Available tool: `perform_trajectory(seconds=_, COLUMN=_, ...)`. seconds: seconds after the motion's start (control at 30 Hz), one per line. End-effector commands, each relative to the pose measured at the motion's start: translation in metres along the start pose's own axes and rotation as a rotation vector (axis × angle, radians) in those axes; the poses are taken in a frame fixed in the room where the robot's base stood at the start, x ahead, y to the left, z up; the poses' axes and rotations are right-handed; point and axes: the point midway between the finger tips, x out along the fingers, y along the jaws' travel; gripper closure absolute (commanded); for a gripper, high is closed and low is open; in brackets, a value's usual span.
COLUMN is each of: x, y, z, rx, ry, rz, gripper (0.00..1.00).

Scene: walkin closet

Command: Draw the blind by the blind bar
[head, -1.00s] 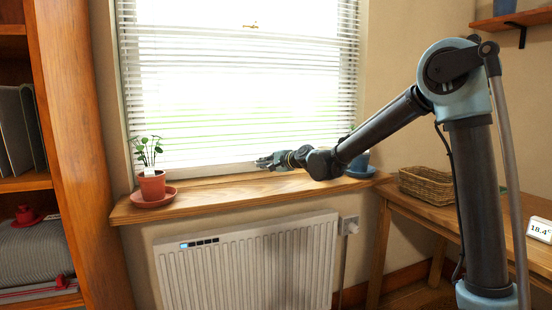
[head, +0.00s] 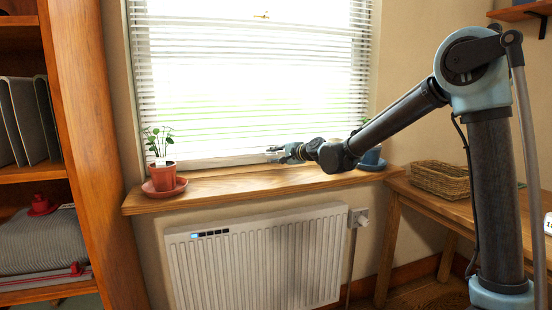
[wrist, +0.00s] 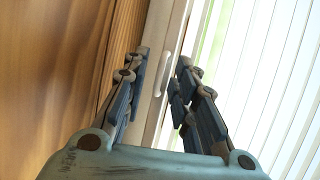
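The white slatted blind (head: 240,90) hangs down over the window to just above the sill. Its pale blind bar (head: 218,161) runs along the bottom edge. My gripper (head: 274,153) is in front of this bar, right of the window's middle. In the wrist view my gripper (wrist: 158,70) is open. The blind bar (wrist: 180,35) shows between its two fingers, with a small white loop-shaped handle (wrist: 166,75) on it. The fingers look apart from the bar, though I cannot tell the depth.
A wooden sill (head: 235,185) lies just below my gripper. A potted plant (head: 162,177) stands at its left end, and a blue pot (head: 372,157) at its right end, partly behind my arm. A radiator (head: 260,260) is below. A wicker basket (head: 440,180) sits on the right table.

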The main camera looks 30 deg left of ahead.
Motion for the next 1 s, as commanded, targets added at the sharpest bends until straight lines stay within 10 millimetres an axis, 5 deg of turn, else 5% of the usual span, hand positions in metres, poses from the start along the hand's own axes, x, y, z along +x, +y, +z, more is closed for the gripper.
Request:
perform_trajectory(seconds=0.7, x=-0.097, y=0.001, z=-0.001, rx=0.001, ry=0.0, rz=0.0, gripper=0.74)
perform_trajectory(seconds=1.0, x=-0.116, y=0.001, z=-0.002, rx=0.001, ry=0.001, rz=0.0, gripper=0.74)
